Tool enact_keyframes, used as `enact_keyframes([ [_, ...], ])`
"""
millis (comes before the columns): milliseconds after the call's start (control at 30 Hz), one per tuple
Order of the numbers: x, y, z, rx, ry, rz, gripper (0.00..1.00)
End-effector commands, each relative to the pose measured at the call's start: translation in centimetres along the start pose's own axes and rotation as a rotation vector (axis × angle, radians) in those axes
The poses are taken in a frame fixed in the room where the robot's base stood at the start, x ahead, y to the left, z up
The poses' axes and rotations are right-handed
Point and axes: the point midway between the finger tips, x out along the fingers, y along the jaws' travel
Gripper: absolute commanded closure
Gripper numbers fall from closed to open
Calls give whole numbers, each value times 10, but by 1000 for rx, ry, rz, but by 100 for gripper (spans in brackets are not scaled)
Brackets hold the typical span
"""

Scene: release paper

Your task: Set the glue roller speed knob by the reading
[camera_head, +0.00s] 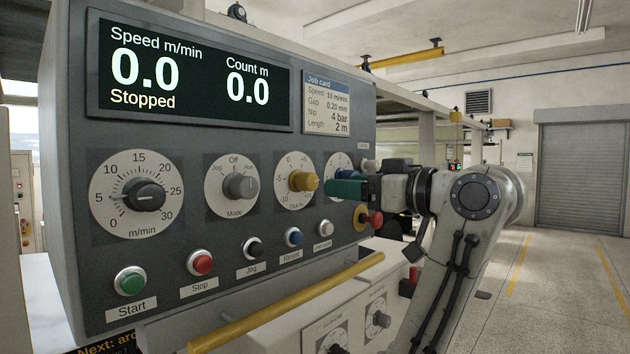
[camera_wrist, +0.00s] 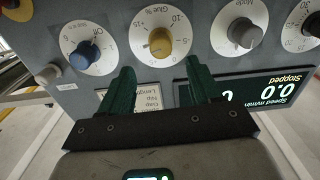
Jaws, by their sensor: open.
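The yellow glue knob (camera_head: 303,181) is on a round white dial on the panel, marked "Glue %" in the wrist view, where the knob (camera_wrist: 160,41) also shows. Its exact setting is too small to read. My gripper (camera_head: 345,188) has green fingers, in front of the panel at the right of the glue knob in the head view. In the wrist view the open gripper (camera_wrist: 160,66) has its fingertips on either side, just short of the knob, with nothing held. The display (camera_head: 190,75) reads speed 0.0 m/min, count 0.0 m, Stopped.
The job card (camera_head: 327,105) reads speed 10, gap 0.20, nip 4 bar, length 2 m. Beside it are the speed knob (camera_head: 144,194), mode knob (camera_head: 240,186) and blue knob (camera_wrist: 84,55). Several buttons, including green Start (camera_head: 131,280), and a yellow rail (camera_head: 290,303) lie below.

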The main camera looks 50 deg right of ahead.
Motion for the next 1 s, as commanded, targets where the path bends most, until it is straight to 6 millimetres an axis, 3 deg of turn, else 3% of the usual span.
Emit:
enact_keyframes([
  [300, 58, -1, -2, 1, -4, -4, 37],
  [500, 85, -1, -2, 0, -2, -3, 37],
  [700, 96, -1, 0, 0, 0, -1, 37],
  [1000, 97, -1, 0, 0, 0, -1, 40],
])
